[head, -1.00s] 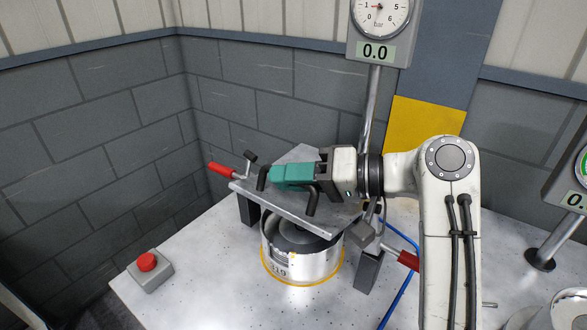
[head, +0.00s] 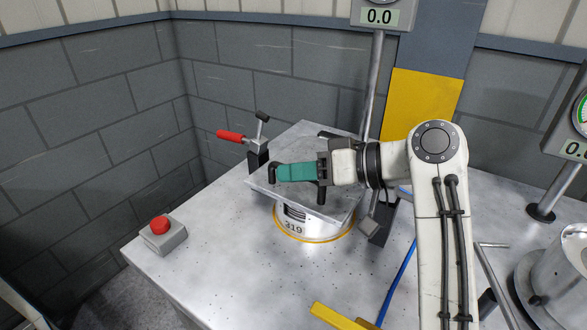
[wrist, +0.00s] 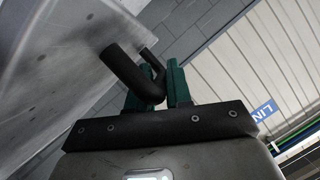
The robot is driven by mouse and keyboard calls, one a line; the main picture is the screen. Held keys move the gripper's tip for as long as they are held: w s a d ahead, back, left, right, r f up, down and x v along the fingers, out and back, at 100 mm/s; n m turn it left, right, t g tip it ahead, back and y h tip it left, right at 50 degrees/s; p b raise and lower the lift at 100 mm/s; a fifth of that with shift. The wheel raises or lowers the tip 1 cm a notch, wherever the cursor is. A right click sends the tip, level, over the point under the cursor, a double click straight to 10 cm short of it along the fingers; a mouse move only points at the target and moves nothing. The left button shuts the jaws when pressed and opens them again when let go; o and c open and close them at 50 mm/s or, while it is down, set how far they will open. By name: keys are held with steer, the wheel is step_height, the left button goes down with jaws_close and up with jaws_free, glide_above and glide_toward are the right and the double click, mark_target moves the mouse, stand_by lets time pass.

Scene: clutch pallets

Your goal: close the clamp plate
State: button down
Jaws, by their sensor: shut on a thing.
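The grey metal clamp plate (head: 262,191) lies over the silver cylinder marked 319 (head: 292,225) on the bench. The plate looks slightly tilted, and I cannot tell if it touches the cylinder all round. My gripper (head: 280,173), with green fingers, is shut on the plate's black bar handle (head: 321,191). In the wrist view the black handle (wrist: 130,72) sits between the green fingers of my gripper (wrist: 157,82), with the plate's face (wrist: 50,60) at the left.
A clamp with a red handle (head: 231,135) stands at the plate's back left. A red stop button (head: 159,225) is on the bench's left. The front-left bench is clear.

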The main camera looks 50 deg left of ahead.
steer(key=shift+f, duration=0.45)
steer(key=c, duration=1.3)
jaws_free()
steer(key=shift+c, duration=0.2)
steer(key=shift+o, duration=1.1)
steer(key=shift+r, duration=0.1)
steer(key=shift+r, duration=0.1)
